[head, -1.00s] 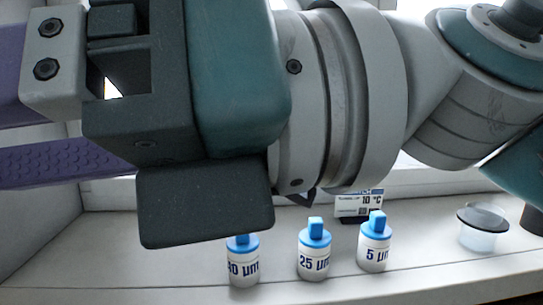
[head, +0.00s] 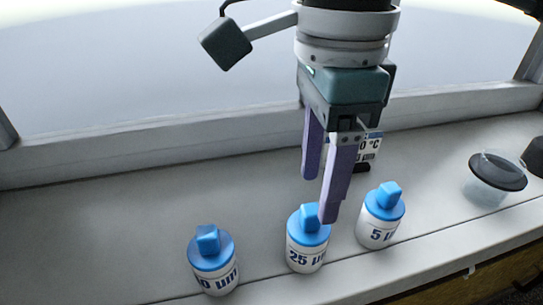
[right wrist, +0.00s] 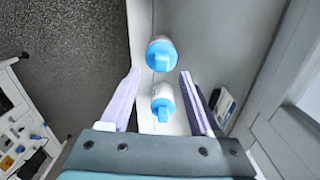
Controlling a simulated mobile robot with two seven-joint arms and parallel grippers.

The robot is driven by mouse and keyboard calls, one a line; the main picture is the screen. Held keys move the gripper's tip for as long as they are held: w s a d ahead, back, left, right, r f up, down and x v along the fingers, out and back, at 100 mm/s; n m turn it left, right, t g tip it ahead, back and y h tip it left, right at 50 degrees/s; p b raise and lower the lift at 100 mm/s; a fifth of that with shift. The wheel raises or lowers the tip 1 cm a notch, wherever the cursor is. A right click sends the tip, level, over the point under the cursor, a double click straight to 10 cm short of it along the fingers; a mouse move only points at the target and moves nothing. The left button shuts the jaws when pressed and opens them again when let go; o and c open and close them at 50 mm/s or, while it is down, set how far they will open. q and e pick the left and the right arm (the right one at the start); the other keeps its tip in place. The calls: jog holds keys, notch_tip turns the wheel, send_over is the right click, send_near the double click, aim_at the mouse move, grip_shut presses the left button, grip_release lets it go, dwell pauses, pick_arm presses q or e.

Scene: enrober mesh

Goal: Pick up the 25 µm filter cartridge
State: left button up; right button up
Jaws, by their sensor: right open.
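The 25 µm filter cartridge (head: 306,250) stands upright on the sill, white with a blue cap, in the middle of three in the head view. My right gripper (head: 318,196) is open and empty, fingers pointing down. Its nearer fingertip overlaps the right side of the 25 µm cap in the picture; I cannot tell whether they touch. In the right wrist view the open fingers (right wrist: 157,90) straddle a blue-capped cartridge (right wrist: 163,103), with another (right wrist: 161,55) beyond. Their labels are not readable there. My left gripper is not in view.
A cartridge with a label ending in 0 µm (head: 214,270) stands left and a 5 µm cartridge (head: 381,222) close right. A temperature sign (head: 373,148) stands behind, partly hidden by my gripper. A dark-lidded clear container (head: 495,178) is far right. The window frame (head: 180,135) bounds the back.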

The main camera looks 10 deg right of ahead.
aim_at(312, 209)
notch_tip(312, 209, down, 4)
jog(key=shift+a+f, duration=0.1)
jog(key=shift+a, duration=0.05)
jog(key=shift+w, duration=0.1)
grip_shut()
dwell(0.4)
dwell(0.9)
